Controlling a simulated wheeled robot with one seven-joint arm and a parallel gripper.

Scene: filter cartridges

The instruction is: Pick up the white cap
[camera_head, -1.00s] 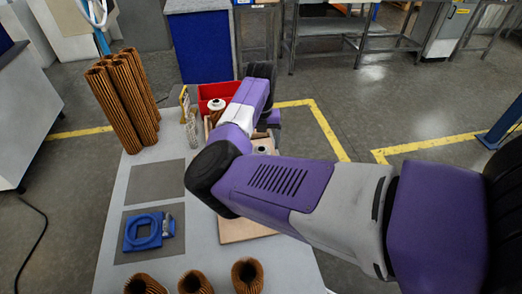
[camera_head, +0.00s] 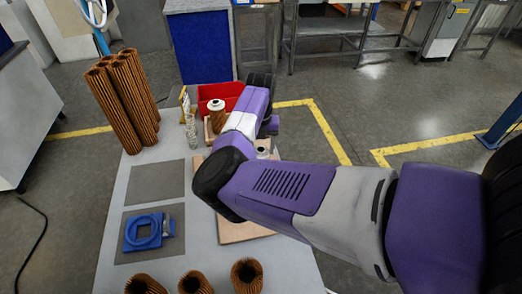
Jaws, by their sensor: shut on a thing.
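A white cap (camera_head: 216,104) with a dark centre sits on top of a short brown pleated cartridge (camera_head: 217,121), in front of the red bin. A second pale round piece with a dark top (camera_head: 262,152) shows at the right edge of my forearm, above the wooden board (camera_head: 245,230); I cannot tell whether it is a cap or what supports it. My arm reaches in from the right and bends over the board. My gripper is hidden behind my own arm links, so its fingers and anything between them do not show.
A red bin (camera_head: 222,92) stands at the table's far end. Tall brown cartridges (camera_head: 125,105) stand at the far left. A clear ribbed cylinder (camera_head: 192,130) stands near the bin. A blue fixture (camera_head: 143,232) lies on a grey mat. Short cartridges (camera_head: 247,275) line the near edge. The upper grey mat (camera_head: 155,182) is bare.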

